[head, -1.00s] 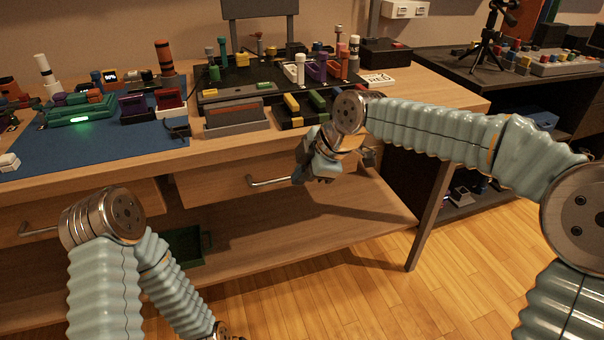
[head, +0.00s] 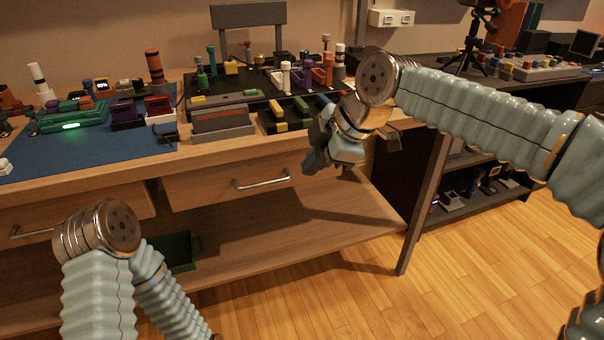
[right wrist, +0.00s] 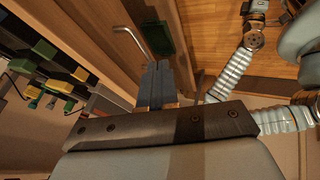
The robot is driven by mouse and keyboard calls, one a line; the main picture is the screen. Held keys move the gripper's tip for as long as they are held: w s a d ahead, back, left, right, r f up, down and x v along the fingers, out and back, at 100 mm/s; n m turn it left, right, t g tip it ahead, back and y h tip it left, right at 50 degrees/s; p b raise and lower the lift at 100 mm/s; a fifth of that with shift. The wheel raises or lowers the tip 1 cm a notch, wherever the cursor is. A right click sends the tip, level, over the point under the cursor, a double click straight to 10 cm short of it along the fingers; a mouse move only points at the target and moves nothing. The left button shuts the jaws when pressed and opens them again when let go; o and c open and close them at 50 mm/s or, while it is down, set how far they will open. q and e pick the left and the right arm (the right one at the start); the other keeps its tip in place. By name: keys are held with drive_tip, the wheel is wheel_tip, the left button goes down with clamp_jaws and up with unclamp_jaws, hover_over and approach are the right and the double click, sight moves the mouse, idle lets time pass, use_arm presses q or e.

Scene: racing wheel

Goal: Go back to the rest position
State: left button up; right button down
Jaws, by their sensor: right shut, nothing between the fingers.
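My right gripper (head: 314,162) hangs in front of the workbench's front edge, near the drawer on the right. It is shut and empty. In the right wrist view its closed fingers (right wrist: 156,85) show side by side, with the drawer handle beyond them. My left arm runs down to the bottom edge of the head view, and its hand is outside that picture. In the right wrist view my left wrist (right wrist: 253,40) shows near the top, with the hand at the edge; its jaws cannot be made out.
The wooden workbench (head: 240,292) has drawers with metal handles (head: 262,181) and a low shelf with a green tray (head: 180,252). A blue mat (head: 60,155) and several small items cover its top. A dark side table (head: 450,92) stands right. Floor at right is clear.

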wheel_tip(320, 180, down, 32)
drive_tip(key=d+m+g, duration=0.2)
drive_tip(key=m, duration=0.9)
drive_tip(key=s+d+f+m, duration=0.2)
drive_tip(key=s+f+m, duration=0.3)
drive_tip(key=s+f, duration=0.4)
drive_tip(key=s+d+f+m+g+h, duration=0.1)
drive_tip(key=s+d+f+m, duration=0.2)
drive_tip(key=s+f+m, duration=0.3)
drive_tip(key=s+f, duration=0.4)
drive_tip(key=shift+f, duration=0.15)
